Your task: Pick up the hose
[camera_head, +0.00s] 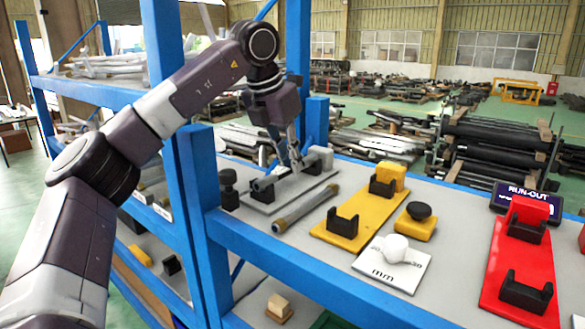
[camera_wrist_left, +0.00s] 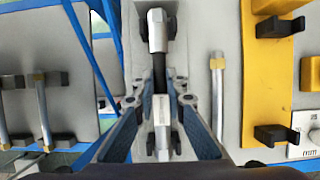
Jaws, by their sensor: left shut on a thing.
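A short hose with silver hex fittings and a black middle (camera_wrist_left: 158,70) lies between two black holders on a grey plate (camera_head: 292,192). My left gripper (camera_wrist_left: 162,90) is over the plate, its fingers closed around the hose from both sides. In the head view my left gripper (camera_head: 290,158) points down at the plate and hides much of the hose. Whether the hose is clear of the holders I cannot tell. A second grey hose with brass ends (camera_head: 305,208) lies loose on the shelf to the right of the plate. My right gripper is not in view.
A yellow plate (camera_head: 335,232) with black holders lies right of the loose hose. A yellow block with a black knob (camera_head: 416,220), a white gauge plate (camera_head: 392,266) and a red plate (camera_head: 515,270) lie farther right. A blue rack post (camera_head: 200,180) stands close beside my left arm.

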